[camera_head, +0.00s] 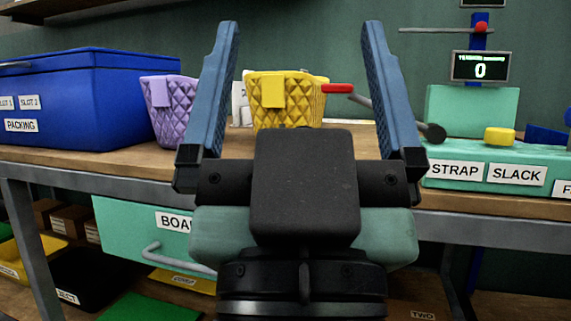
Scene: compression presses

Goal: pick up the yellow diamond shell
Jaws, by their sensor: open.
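The yellow diamond shell (289,93) is a quilted, basket-like piece with a plain flap on its front. It stands upright on the wooden bench. My gripper (303,35) is open, with its two blue fingers spread wide to the left and right of the shell in the picture. The fingers are nearer to me than the shell, and nothing is between them in their grip. My gripper's dark body hides the shell's lower edge. I cannot tell how far the fingertips are from the shell.
A purple quilted shell (174,110) stands left of the yellow one, beside a blue packing box (75,95). A red-handled lever (337,88) lies close to the yellow shell's right. A green strap and slack station (490,165) with a display (480,67) stands at right.

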